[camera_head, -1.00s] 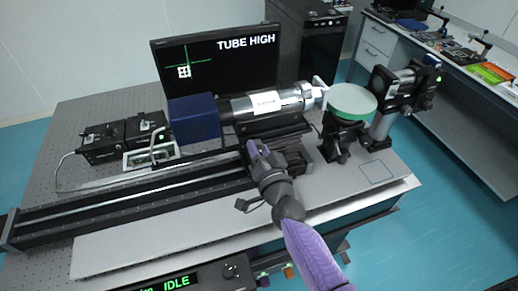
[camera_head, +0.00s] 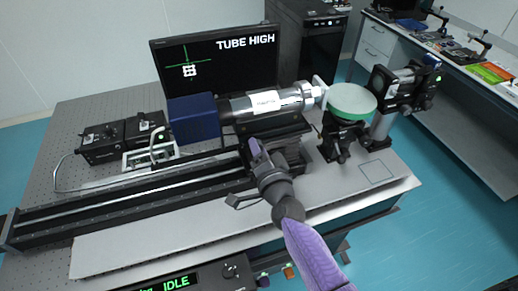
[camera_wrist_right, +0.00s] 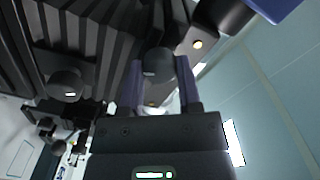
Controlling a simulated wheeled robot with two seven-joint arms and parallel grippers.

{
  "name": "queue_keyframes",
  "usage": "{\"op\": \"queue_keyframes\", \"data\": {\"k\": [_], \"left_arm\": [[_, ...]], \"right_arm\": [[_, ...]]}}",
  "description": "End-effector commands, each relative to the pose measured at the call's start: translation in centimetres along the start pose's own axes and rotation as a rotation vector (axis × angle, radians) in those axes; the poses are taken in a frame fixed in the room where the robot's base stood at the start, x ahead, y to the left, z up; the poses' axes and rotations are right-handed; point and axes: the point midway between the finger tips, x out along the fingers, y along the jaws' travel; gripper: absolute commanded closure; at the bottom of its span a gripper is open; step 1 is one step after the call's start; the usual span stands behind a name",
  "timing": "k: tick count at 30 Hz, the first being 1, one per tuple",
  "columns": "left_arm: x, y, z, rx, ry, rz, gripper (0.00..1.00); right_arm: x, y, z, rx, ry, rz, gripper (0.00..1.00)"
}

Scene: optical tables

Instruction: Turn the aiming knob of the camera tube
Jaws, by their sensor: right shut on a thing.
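The camera tube (camera_head: 263,103) is a silver cylinder with a white label and a blue box (camera_head: 194,118) at its left end. It lies on a black mount. My right gripper (camera_head: 256,150) reaches in from the front, just below the tube. In the right wrist view, its two purple fingers (camera_wrist_right: 160,88) are shut on a dark round aiming knob (camera_wrist_right: 158,62). In the head view the knob is hidden by the gripper. The monitor (camera_head: 215,65) behind reads "TUBE HIGH" and shows a green cross with a white square target slightly below its centre. My left gripper is not in view.
A long black rail (camera_head: 120,197) runs in front of the tube. A round green-topped part (camera_head: 351,101) on a black mount stands to the right. Black boxes (camera_head: 102,142) with a cable sit at the left. A panel at the front reads "IDLE" (camera_head: 176,281).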

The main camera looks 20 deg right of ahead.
Motion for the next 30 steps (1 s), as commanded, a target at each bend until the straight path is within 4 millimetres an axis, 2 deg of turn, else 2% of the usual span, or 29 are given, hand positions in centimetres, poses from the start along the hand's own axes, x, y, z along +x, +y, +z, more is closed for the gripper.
{"op": "queue_keyframes", "data": {"k": [4, 5, 9, 17, 20, 30], "left_arm": [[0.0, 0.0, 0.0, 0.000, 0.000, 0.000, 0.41], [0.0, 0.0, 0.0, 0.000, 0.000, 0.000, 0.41], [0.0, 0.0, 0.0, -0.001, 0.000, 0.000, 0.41], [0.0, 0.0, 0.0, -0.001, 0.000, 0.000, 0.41], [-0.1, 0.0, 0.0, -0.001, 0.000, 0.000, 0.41], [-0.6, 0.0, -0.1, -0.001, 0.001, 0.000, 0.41]], "right_arm": [[0.0, 0.1, 0.0, -0.001, -0.001, 0.001, 1.00], [0.0, 0.1, 0.0, -0.001, -0.001, 0.001, 0.53], [0.0, 0.0, 0.0, -0.001, -0.001, 0.001, 0.23], [0.0, 0.0, 0.0, -0.001, 0.000, 0.000, 0.21], [-0.7, 0.0, 0.0, -0.002, -0.001, 0.001, 0.21], [-8.2, 0.1, 0.1, -0.003, -0.004, 0.003, 0.21]]}}
